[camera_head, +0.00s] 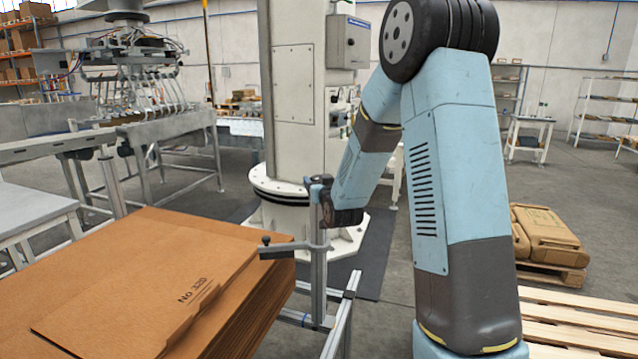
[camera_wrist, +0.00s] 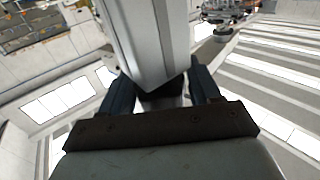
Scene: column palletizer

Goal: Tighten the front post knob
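A grey upright metal post (camera_head: 319,275) stands at the front right corner of the cardboard stack. A flat bar reaches left from it over the stack and ends in a small dark knob (camera_head: 265,241). My gripper (camera_head: 322,190) is at the top of the post, seen small and partly against it. In the wrist view the two dark fingers of my gripper (camera_wrist: 161,90) stand apart, with a dark piece (camera_wrist: 162,98) between them below the pale grey post (camera_wrist: 150,40). This piece may be the post knob. I cannot tell whether the fingers press on it.
The brown cardboard stack (camera_head: 130,275) fills the lower left. A metal frame rail (camera_head: 341,315) runs beside the post's foot. A white machine column (camera_head: 300,100) stands behind. Wooden pallets (camera_head: 570,310) lie at the right, one with brown packages (camera_head: 545,235).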

